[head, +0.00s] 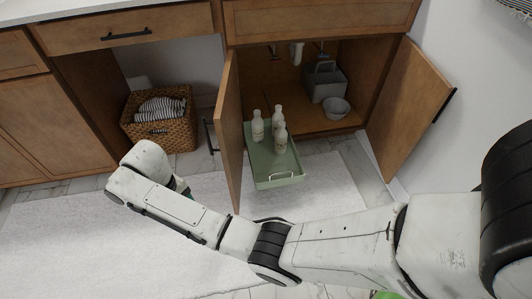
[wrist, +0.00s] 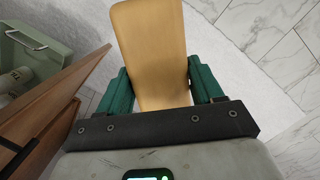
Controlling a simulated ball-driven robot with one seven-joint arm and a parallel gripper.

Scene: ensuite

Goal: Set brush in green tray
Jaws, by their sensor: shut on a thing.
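My gripper (wrist: 162,84) has teal fingers closed on the two sides of a flat tan wooden piece, which I take to be the brush (wrist: 150,40). It points away from the wrist over the pale mat. In the head view my gripper (head: 182,187) is mostly hidden behind my arm, and the brush cannot be made out there. The green tray (head: 277,183) is pulled out of the open cabinet, to the right of my gripper beyond the left door. It holds several white bottles (head: 257,127). The tray also shows at the left of the wrist view (wrist: 40,42).
The open left cabinet door (head: 228,130) stands between my gripper and the tray. The right door (head: 408,105) is open too. A grey caddy (head: 325,82) and bowl (head: 336,108) sit inside the cabinet. A wicker basket (head: 160,132) stands left. The white mat (head: 70,235) is clear.

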